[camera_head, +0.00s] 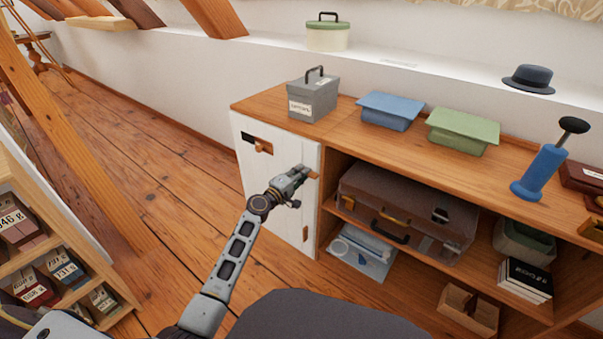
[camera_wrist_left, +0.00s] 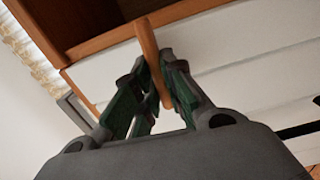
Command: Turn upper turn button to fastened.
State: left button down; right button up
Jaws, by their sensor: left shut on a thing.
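The upper turn button (camera_head: 314,175) is a small wooden bar at the right edge of the white plank door (camera_head: 283,196). In the left wrist view the turn button (camera_wrist_left: 148,45) is a slim orange-brown bar that reaches from the white boards across the wooden cabinet edge. My left gripper (camera_head: 301,174) is shut on this bar, its green-padded fingers (camera_wrist_left: 152,85) on either side of it. The fingers hide part of the bar in the head view. The door looks closed against the cabinet. My right gripper is not in view.
A wooden piece on a dark plate (camera_head: 261,147) sits at the door's upper left. A grey box (camera_head: 314,98), blue box (camera_head: 390,112) and green box (camera_head: 463,132) stand on the cabinet top. A brown suitcase (camera_head: 407,205) lies on the open shelf right of the door.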

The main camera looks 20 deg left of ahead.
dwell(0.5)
pick_arm(q)
jog(key=c, duration=1.5)
grip_release()
jog(key=v, duration=1.2)
